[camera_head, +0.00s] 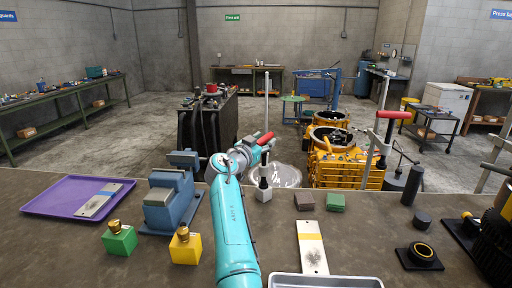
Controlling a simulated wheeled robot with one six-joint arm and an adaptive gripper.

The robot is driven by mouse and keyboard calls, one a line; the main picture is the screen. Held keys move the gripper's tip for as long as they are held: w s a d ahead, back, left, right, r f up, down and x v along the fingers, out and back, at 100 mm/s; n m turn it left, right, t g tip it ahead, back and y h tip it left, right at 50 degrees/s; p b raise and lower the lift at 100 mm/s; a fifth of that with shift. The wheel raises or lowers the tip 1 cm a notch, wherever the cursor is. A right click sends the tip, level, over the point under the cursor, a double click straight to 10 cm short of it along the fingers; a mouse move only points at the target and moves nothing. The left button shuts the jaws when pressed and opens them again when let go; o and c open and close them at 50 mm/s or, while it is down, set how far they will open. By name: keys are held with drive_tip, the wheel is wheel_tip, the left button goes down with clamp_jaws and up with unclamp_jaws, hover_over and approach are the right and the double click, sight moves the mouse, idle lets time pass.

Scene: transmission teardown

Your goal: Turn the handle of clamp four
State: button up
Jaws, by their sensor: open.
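Two upright bar clamps with red handles stand beyond the table's far edge. One red handle (265,138) is near the middle, right beside the end of my teal arm; its grey vertical bar (267,95) rises behind. The other red handle (393,115) is at the right, over the yellow housing, on a similar bar (384,88). No numbers are readable, so I cannot tell which is clamp four. My gripper (256,150) is at the arm's end, close to the middle handle; its fingers are small and mostly hidden by the wrist. Contact with the handle cannot be made out.
The table (165,262) holds a purple tray (60,205), a blue-grey vise (170,200), green (119,239) and yellow (185,247) blocks, and a metal plate (312,247). Yellow transmission housings (345,170) stand beyond its far edge. Dark round parts lie at the right.

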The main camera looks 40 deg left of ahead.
drive_tip(key=s+d, duration=0.1)
drive_tip(key=s, duration=1)
drive_tip(key=shift+s+d, duration=0.15)
drive_tip(key=shift+s, duration=0.2)
drive_tip(key=shift+f, duration=0.1)
